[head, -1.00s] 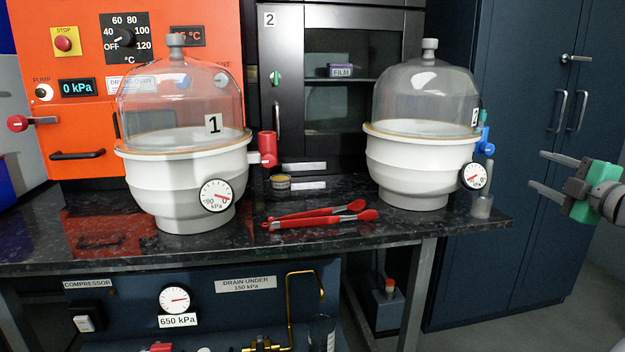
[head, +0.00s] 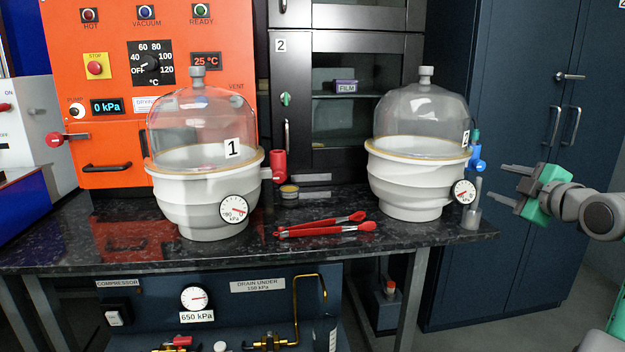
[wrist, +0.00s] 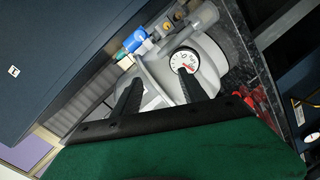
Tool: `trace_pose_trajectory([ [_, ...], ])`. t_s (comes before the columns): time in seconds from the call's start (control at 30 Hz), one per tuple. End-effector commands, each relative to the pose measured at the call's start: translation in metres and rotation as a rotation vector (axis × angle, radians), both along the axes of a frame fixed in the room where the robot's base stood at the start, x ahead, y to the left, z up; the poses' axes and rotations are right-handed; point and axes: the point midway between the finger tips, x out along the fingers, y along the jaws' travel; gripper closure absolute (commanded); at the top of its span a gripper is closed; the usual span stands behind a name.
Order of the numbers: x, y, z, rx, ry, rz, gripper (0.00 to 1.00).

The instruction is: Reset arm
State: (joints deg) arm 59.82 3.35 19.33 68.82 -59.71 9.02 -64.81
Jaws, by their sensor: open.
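My gripper (head: 504,184) is at the right of the head view, open and empty, with its fingers pointing left. It is off the table's right edge, beside the white desiccator marked 2 (head: 405,185) and apart from it as far as I can tell. My arm reaches in from the right edge of the picture. In the wrist view my two dark fingers (wrist: 158,92) stand apart, with that desiccator's gauge (wrist: 184,61) and blue valve (wrist: 134,42) beyond them.
The dark table (head: 120,232) also bears the desiccator marked 1 (head: 205,195), red-handled tongs (head: 320,227) and a small tin (head: 289,191). An orange oven (head: 220,100) and a black cabinet (head: 345,45) stand behind. A dark blue locker (head: 525,80) stands behind my gripper.

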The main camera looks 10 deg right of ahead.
Motion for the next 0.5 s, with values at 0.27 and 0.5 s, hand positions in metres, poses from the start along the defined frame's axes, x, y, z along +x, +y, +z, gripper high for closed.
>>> trace_pose_trajectory([
  [0.27, 0.025, 0.108, 0.04, 0.293, 0.229, -0.049, 0.5],
  [0.5, -0.03, 0.25, 0.05, 0.63, 0.594, -0.238, 0.5],
])
